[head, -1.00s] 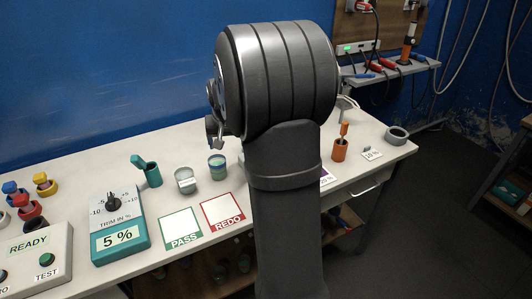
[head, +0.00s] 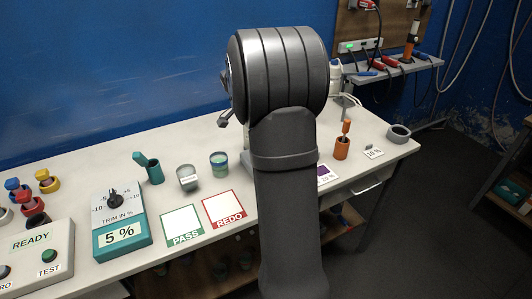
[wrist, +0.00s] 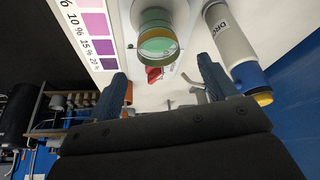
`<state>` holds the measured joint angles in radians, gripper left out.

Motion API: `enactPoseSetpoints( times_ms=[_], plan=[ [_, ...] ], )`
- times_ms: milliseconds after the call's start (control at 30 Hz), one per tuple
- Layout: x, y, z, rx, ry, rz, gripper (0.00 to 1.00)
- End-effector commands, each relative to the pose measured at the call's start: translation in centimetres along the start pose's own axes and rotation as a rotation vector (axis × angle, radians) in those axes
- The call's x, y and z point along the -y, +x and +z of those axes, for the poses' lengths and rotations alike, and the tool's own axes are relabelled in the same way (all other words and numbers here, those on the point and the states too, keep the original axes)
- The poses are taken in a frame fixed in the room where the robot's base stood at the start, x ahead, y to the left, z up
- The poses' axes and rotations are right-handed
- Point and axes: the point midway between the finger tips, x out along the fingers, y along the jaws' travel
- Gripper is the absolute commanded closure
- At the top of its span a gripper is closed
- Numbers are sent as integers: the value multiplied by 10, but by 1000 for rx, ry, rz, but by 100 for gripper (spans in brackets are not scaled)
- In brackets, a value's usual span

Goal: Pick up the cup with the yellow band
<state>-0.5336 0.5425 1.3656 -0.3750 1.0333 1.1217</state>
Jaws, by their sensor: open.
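In the wrist view a cup (wrist: 158,36) with green contents and a yellowish band stands just beyond my fingertips, beside a purple colour chart (wrist: 92,30). My gripper (wrist: 163,80) is open, its two blue fingers apart with nothing held between them. In the head view my gripper (head: 225,108) shows only in part at the left of my arm, above the table. Two cups stand on the table there: a grey one with a white label (head: 187,178) and one with a blue and green band (head: 219,164). My arm hides the table behind it, and I cannot see a yellow-banded cup there.
A cylinder with a blue and yellow end (wrist: 232,48) lies right of the cup in the wrist view. The table also holds a teal holder (head: 153,171), PASS (head: 182,222) and REDO (head: 224,208) cards, a trim box (head: 120,220) and an orange holder (head: 341,149).

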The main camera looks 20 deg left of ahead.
Motion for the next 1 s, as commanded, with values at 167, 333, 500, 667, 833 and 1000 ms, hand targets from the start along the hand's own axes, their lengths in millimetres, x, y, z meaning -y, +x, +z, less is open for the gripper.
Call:
enactPoseSetpoints(
  times_ms=[167, 333, 500, 667, 833, 1000],
  plan=[
    [0, 37, 1, 2, 0, 1, 23],
    [0, 53, 0, 1, 1, -1, 23],
    [-1, 62, 1, 2, 0, 0, 23],
    [-3, 83, 4, 2, -1, 2, 23],
    [-3, 105, 5, 1, -1, 0, 23],
    [-2, 107, 4, 0, -1, -2, 23]
  ],
)
